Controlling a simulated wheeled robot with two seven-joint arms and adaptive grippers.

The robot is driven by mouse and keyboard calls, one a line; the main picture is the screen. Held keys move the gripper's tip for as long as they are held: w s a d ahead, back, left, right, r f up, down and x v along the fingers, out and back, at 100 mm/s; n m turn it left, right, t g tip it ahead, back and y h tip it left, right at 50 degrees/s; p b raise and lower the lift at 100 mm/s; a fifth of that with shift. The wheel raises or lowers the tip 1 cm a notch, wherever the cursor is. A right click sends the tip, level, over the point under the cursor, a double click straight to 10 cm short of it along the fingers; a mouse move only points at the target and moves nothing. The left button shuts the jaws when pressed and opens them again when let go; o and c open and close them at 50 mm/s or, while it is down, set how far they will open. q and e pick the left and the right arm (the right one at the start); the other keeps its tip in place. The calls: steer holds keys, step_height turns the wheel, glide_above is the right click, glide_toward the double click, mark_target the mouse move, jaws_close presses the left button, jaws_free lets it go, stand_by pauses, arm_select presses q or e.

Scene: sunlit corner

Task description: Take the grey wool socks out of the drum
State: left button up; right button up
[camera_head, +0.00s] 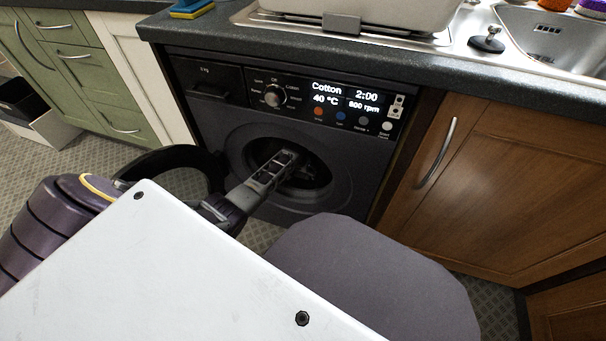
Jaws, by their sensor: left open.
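The washing machine (215,113) is dark grey, with a lit display reading Cotton, 40 °C and 2:00. Its round door (140,165) stands open to the left. The drum opening (318,172) is dark inside. My left gripper (292,157) reaches in front of the opening, with its fingertips at or just inside it. It is open, and I see nothing held in it. The grey wool socks cannot be made out; the inside of the drum is dark and partly hidden by the gripper. My right gripper is not in view.
A dark worktop (240,42) with a steel sink (560,40) runs above the machine. A wooden cupboard (500,185) stands to the right, green drawers (85,70) to the left. The open door lies close beside my left arm. Patterned floor shows at the left.

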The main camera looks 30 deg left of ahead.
arm_select(q)
steer(key=c, duration=0.9)
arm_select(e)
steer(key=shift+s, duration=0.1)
arm_select(q)
steer(key=shift+o, duration=0.2)
steer(key=shift+r, duration=0.15)
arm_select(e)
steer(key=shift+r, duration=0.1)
arm_select(q)
steer(key=shift+r+p, duration=0.8)
steer(key=shift+s+f, duration=0.15)
steer(key=shift+s+d+t+p, duration=0.1)
steer(key=shift+s+t+p, duration=0.05)
steer(key=shift+t+p, duration=0.35)
steer(key=shift+s+f+t+y+p, duration=0.15)
steer(key=shift+t+p, duration=0.1)
steer(key=shift+t, duration=0.25)
steer(key=shift+s+r+t+y+p, duration=0.15)
steer(key=shift+t+p, duration=0.1)
steer(key=shift+t, duration=0.25)
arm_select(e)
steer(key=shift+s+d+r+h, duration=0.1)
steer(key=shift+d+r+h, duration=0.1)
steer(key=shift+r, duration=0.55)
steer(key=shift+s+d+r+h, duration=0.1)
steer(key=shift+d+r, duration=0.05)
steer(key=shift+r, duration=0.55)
arm_select(q)
steer(key=shift+d+f, duration=0.1)
